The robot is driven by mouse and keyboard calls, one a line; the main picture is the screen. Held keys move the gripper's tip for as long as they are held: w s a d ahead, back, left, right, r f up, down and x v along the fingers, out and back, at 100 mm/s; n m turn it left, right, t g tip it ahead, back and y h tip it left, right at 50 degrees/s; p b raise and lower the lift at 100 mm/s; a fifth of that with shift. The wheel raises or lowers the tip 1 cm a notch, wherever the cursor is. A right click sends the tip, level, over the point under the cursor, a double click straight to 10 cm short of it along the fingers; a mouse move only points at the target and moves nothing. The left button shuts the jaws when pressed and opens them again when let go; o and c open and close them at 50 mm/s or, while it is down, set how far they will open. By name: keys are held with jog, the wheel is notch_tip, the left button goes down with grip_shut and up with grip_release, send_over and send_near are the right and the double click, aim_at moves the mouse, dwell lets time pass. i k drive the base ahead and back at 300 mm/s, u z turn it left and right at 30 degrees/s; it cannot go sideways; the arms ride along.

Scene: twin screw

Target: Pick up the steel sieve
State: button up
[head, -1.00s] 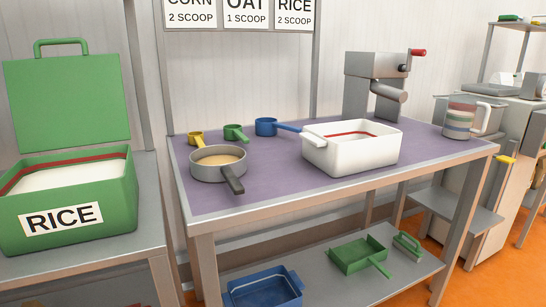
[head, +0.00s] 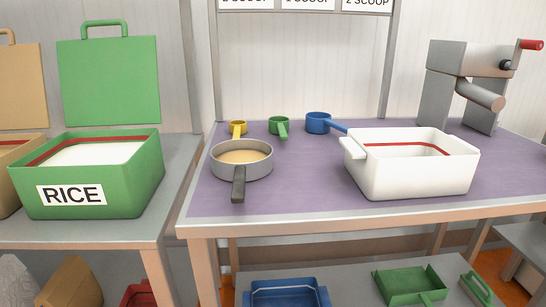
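The steel sieve (head: 258,166) is a round grey pan with a pale tan inside and a dark handle (head: 239,184). It sits upright on the purple table top (head: 300,196), near the left front, with the handle pointing toward me. My gripper does not show in the head view.
A white bin (head: 412,180) with a red line stands right of the sieve. Yellow (head: 238,127), green (head: 279,126) and blue (head: 319,122) scoops lie behind. A grey grinder (head: 465,85) stands at back right. The green rice box (head: 95,185) is on the left table.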

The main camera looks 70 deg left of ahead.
aim_at(238, 162)
jog(key=u, duration=0.1)
jog(key=i, duration=0.2)
jog(key=u, duration=0.85)
